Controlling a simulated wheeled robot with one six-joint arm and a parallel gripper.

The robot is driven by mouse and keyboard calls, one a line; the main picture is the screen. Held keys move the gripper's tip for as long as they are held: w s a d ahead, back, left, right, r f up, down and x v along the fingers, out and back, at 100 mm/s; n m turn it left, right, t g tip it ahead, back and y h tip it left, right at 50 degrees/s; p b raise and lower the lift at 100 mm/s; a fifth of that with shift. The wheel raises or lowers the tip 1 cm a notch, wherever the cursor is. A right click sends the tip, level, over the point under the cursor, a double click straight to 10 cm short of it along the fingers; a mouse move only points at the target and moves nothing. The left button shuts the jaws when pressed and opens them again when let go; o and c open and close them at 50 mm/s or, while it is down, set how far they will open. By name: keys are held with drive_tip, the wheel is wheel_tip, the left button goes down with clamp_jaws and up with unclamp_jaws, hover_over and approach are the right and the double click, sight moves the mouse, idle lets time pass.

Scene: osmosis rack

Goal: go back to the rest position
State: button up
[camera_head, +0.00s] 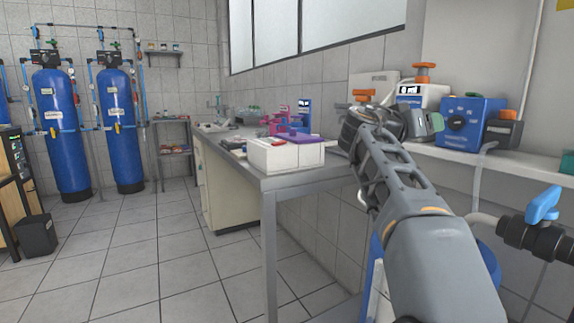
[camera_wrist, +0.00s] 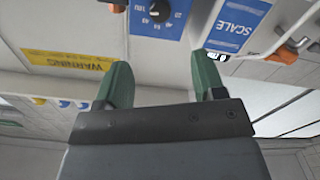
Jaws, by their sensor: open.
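My gripper (camera_wrist: 162,85) shows in the wrist view with its two green fingers spread apart and nothing between them. In the head view my grey arm reaches up from the lower right, and one green fingertip shows at its end near the pumps. The view from the wrist appears turned over. Beyond the fingers are a blue panel with a black knob (camera_wrist: 160,12), a yellow warning label (camera_wrist: 68,60) and a blue scale label (camera_wrist: 236,24).
A blue pump (camera_head: 470,122) and a white pump unit (camera_head: 424,95) stand on a wall shelf (camera_head: 500,158) close to my arm. A bench (camera_head: 300,180) holds a white box (camera_head: 286,154). A blue-handled valve (camera_head: 543,205) is at right.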

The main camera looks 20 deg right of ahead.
drive_tip(key=s+a+n+y+p, duration=0.3)
drive_tip(key=a+p, duration=0.5)
drive_tip(key=p, duration=0.5)
drive_tip(key=s+a+n+y+p, duration=0.4)
drive_tip(key=a+y+p, duration=0.4)
drive_tip(key=p, duration=0.6)
drive_tip(key=s+a+n+y+p, duration=0.4)
drive_tip(key=a+p, duration=0.5)
drive_tip(key=p, duration=0.5)
drive_tip(key=shift+s+a+g+y, duration=0.3)
drive_tip(key=shift+s+y, duration=0.4)
drive_tip(key=shift+y, duration=0.3)
drive_tip(key=shift+s+a+f+y+p, duration=0.25)
drive_tip(key=shift+s+a+y+p, duration=0.1)
drive_tip(key=shift+s+p, duration=0.2)
